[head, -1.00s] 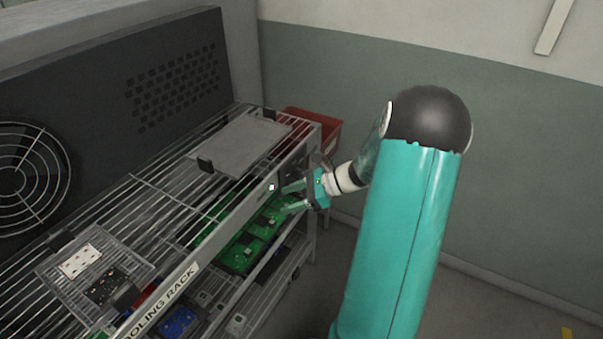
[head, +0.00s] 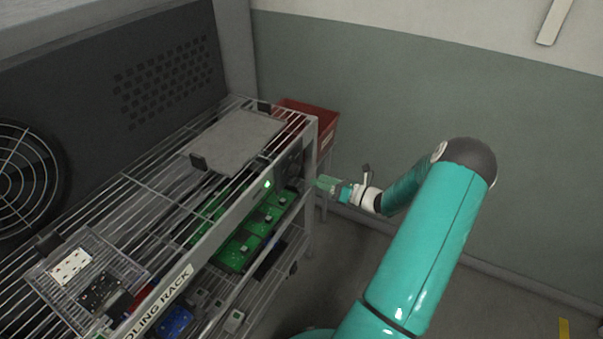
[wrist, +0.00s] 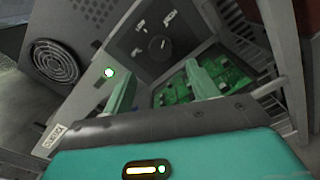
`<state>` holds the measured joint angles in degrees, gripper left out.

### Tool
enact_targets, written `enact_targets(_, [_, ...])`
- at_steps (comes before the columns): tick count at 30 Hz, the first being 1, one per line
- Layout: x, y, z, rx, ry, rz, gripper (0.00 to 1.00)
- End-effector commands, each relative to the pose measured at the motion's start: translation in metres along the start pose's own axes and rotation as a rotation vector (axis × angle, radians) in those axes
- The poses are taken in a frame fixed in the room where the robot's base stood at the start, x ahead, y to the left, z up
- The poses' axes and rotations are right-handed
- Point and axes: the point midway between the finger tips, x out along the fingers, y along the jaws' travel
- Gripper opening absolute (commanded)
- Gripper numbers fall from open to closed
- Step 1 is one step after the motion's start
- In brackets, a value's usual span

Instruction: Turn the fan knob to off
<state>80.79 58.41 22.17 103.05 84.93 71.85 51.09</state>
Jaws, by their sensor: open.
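The round dark fan knob (wrist: 160,44) sits on a dark panel (wrist: 140,32) with small white labels in the wrist view. The panel shows edge-on at the rack's right end in the head view (head: 288,160), where the knob cannot be made out. My gripper (wrist: 160,78) is open and empty, its green fingers spread below and to either side of the knob in the picture. In the head view my gripper (head: 312,184) is close to the panel, and contact cannot be told. A green light (wrist: 109,72) glows left of the panel.
The wire cooling rack (head: 150,185) holds a grey plate (head: 235,143) on top and green circuit boards (head: 240,250) below. A fan grille (head: 20,175) is at the left. A red bin (head: 322,125) stands behind the rack.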

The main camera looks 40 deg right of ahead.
Motion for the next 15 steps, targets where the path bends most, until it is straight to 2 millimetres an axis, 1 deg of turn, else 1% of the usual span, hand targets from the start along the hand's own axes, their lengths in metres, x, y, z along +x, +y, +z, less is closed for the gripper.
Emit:
enact_targets(1, [0.013, 0.001, 0.0, 0.0, 0.001, 0.004, 0.58])
enact_targets(3, [0.027, 0.001, -0.001, 0.001, 0.001, 0.005, 0.58])
enact_targets(9, [0.063, 0.0, 0.0, 0.0, 0.001, 0.005, 0.58])
enact_targets(12, [0.073, -0.002, 0.0, 0.0, 0.001, 0.002, 0.58])
enact_targets(15, [0.079, -0.002, 0.001, 0.0, 0.001, 0.002, 0.58])
